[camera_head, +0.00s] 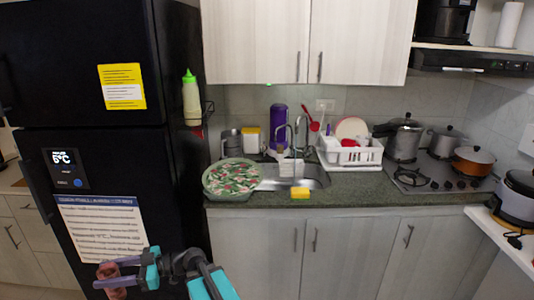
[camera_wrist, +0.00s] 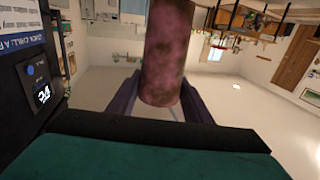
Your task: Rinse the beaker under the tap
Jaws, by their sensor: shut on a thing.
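My gripper (camera_head: 118,272) is low at the front left in the head view, before the black fridge. It is shut on the beaker (camera_head: 112,284), a pinkish cylinder with dark blotches. In the wrist view the beaker (camera_wrist: 167,55) stands between the two dark fingers, its upper end cut off by the frame edge. Its inside is hidden. The tap (camera_head: 306,128) is a curved metal spout over the steel sink (camera_head: 315,181), up and to the right of my gripper.
A patterned round tray (camera_head: 231,178) lies left of the sink, and a yellow sponge (camera_head: 300,193) at its front edge. A white dish rack (camera_head: 350,156) stands right of it. The black fridge (camera_head: 85,150) is close to my gripper. The floor before the cabinets looks clear.

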